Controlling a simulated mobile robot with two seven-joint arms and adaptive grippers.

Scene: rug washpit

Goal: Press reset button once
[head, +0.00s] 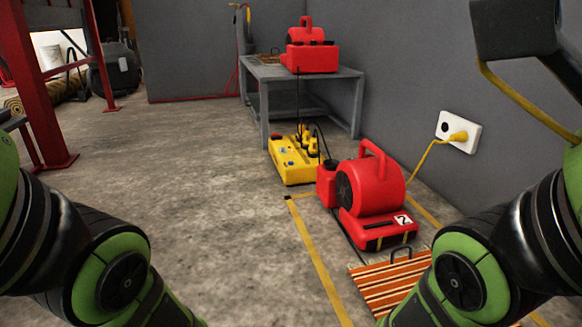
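The reset button cannot be told for sure at this distance. A yellow box (291,173) stands on the floor in the middle of the head view. A red knob or button (276,137) sits at its far left corner, small blue spots show on its top, and yellow plugs (308,142) stand at its right side. A white wall outlet (446,138) on the right has a yellow plug (459,137) in it. My two arms come in at the lower left and lower right. Neither gripper is in view.
A red blower (371,187) marked 2 stands right of the box, near a striped rug piece (390,284). Another red blower (309,55) sits on a grey table (340,84). Yellow tape (318,262) marks the floor. The floor left of it is clear. A dark block (515,28) hangs upper right.

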